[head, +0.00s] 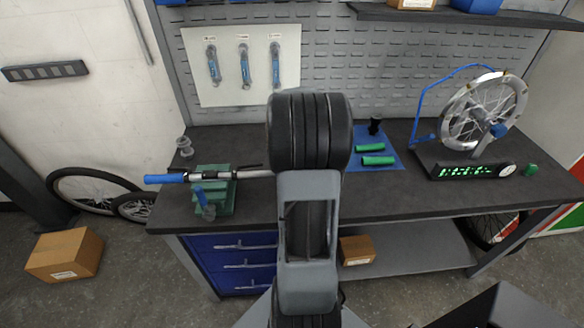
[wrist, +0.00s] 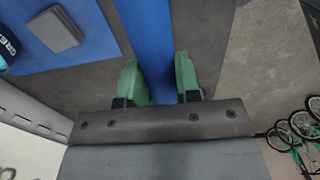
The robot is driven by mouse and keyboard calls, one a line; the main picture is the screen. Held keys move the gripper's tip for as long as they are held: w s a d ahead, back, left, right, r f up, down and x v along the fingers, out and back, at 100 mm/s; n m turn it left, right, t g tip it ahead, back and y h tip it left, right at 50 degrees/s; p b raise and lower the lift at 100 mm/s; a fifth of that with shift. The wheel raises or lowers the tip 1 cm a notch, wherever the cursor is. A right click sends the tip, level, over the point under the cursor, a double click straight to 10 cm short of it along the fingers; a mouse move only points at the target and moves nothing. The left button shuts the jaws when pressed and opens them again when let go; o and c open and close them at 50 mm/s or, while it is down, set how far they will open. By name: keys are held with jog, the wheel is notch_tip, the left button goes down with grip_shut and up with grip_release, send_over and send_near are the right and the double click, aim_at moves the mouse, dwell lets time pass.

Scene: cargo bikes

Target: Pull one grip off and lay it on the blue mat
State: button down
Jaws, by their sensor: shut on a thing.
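The handlebar (head: 235,174) lies across the green vise (head: 222,205) on the workbench. One blue grip (head: 165,179) is on its left end; its right end is hidden behind my arm. In the wrist view, the green fingers of my gripper (wrist: 158,82) are shut on a blue grip (wrist: 148,40), one on each side. Whether this grip is still on the bar cannot be seen. My gripper is hidden by my arm in the head view. The blue mat (head: 360,134) lies to the right of my arm; it also shows at upper left in the wrist view (wrist: 85,50).
Two green grips (head: 374,160) and a black pot (head: 375,127) are on the mat. A truing stand with a wheel (head: 482,112) and a green-digit display (head: 467,172) stand to its right. The bench's front strip (head: 400,190) is clear there.

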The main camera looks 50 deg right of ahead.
jog(key=shift+s+d+r+p, duration=0.1)
jog(key=shift+d+r+p, duration=0.05)
jog(key=shift+r+p, duration=0.35)
jog(key=shift+s+d+r+p, duration=0.15)
jog(key=shift+r+p, duration=0.1)
jog(key=shift+r, duration=0.4)
jog(key=shift+s+d+r+p, duration=0.1)
jog(key=shift+r+p, duration=0.3)
jog(key=shift+r, duration=0.15)
jog(key=shift+a+f, duration=0.1)
jog(key=shift+a, duration=0.05)
